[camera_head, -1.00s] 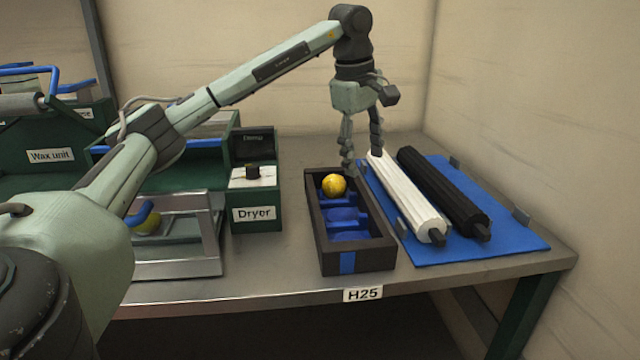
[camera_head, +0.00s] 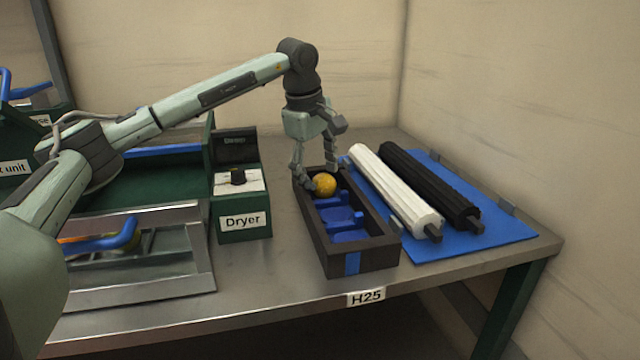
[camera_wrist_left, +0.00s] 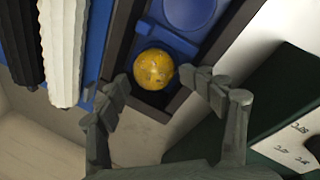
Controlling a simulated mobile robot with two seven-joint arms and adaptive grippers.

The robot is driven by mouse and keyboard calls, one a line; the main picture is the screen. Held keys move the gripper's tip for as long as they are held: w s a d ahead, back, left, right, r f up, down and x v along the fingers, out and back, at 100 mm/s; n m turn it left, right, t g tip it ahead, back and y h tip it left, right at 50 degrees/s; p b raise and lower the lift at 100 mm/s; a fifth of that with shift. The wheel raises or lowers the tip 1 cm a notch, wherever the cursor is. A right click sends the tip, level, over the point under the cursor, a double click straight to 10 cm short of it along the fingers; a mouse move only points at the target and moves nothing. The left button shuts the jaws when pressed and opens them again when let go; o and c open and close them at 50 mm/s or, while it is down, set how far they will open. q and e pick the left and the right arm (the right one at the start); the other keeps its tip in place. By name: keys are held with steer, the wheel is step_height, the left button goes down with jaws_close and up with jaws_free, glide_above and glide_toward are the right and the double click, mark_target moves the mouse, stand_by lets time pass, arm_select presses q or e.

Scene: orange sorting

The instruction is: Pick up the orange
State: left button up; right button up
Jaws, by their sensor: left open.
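The orange (camera_head: 325,184) is a yellow-orange ball in the far compartment of a black tray with blue dividers (camera_head: 376,258). My left gripper (camera_head: 316,176) is open over the far end of the tray, with its fingers around the level of the orange, one on each side. In the left wrist view the orange (camera_wrist_left: 154,69) sits ahead of and between the two spread fingertips of my left gripper (camera_wrist_left: 157,84). I see no clear contact between fingers and orange. My right gripper is not in view.
A white roller (camera_head: 397,190) and a black roller (camera_head: 430,187) lie on a blue mat (camera_head: 500,240) to the right of the tray. The green Dryer unit (camera_head: 240,222) stands close on the left. The bench (camera_head: 230,306) is bare in front.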

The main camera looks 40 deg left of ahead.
arm_select(q)
steer(key=x, duration=0.3)
steer(key=shift+o, duration=0.7)
steer(key=shift+r, duration=0.1)
steer(key=c, duration=1.3)
